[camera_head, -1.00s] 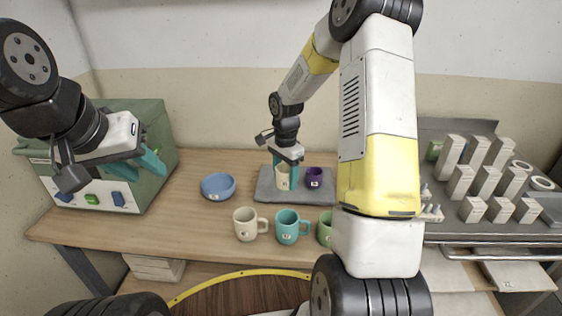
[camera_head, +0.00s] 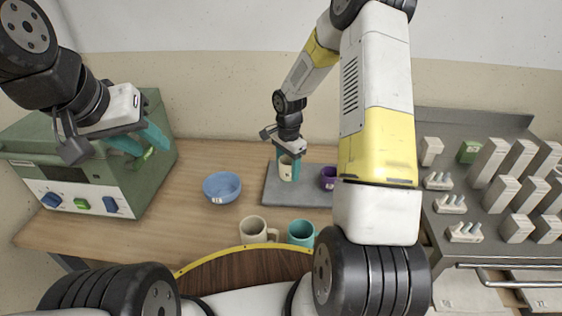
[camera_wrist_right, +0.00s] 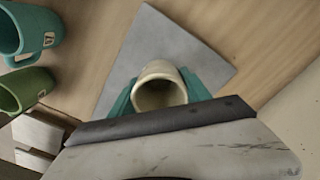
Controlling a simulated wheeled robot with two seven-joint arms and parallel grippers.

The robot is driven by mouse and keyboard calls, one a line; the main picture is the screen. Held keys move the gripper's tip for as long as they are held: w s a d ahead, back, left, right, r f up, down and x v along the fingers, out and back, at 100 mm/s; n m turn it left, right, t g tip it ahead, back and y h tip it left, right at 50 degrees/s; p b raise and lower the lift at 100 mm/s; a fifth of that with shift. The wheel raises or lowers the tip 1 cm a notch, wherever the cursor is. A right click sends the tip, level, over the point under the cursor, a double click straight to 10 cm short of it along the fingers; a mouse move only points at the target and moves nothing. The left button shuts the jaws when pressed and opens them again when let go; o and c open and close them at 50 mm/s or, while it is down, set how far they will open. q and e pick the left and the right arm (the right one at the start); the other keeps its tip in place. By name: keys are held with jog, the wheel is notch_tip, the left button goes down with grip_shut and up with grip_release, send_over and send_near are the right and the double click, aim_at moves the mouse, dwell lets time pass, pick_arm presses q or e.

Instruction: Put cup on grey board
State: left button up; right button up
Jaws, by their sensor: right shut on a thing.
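A cream cup (camera_head: 286,171) is between the teal fingers of my right gripper (camera_head: 288,163), which is shut on it. The cup is upright over the back left part of the grey board (camera_head: 277,198); I cannot tell whether its base touches. In the right wrist view the cup (camera_wrist_right: 160,88) shows its open rim between the fingers, with the grey board (camera_wrist_right: 150,40) behind it. A purple cup (camera_head: 327,178) stands on the board's right part, partly hidden by my right arm. My left gripper (camera_head: 140,142) is open and empty in front of the green box.
A blue bowl (camera_head: 222,188) is left of the board. A cream mug (camera_head: 253,230) and a teal mug (camera_head: 301,232) stand at the front. A green box with knobs (camera_head: 85,175) is at the left. A grey rack of white blocks (camera_head: 480,215) is at the right.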

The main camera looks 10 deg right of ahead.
jog(key=shift+f, duration=1.95)
jog(key=shift+f, duration=0.1)
jog(key=o, duration=1.5)
jog(key=shift+o, duration=0.2)
notch_tip(320, 180, up, 12)
notch_tip(320, 180, up, 16)
jog(key=n+t, duration=0.3)
jog(key=n, duration=0.2)
send_over(288, 178)
jog(key=s, duration=0.6)
jog(key=s+r+n+t+y, duration=0.1)
jog(key=s+r+n, duration=0.2)
jog(key=s, duration=0.5)
jog(key=s+a+r+n+t+y, duration=0.1)
jog(key=s+r+n+t, duration=0.1)
jog(key=s+r+n, duration=0.2)
jog(key=s, duration=0.3)
jog(key=shift+s+a+n, duration=0.3)
jog(key=shift+s+n, duration=0.05)
jog(key=shift+n, duration=0.05)
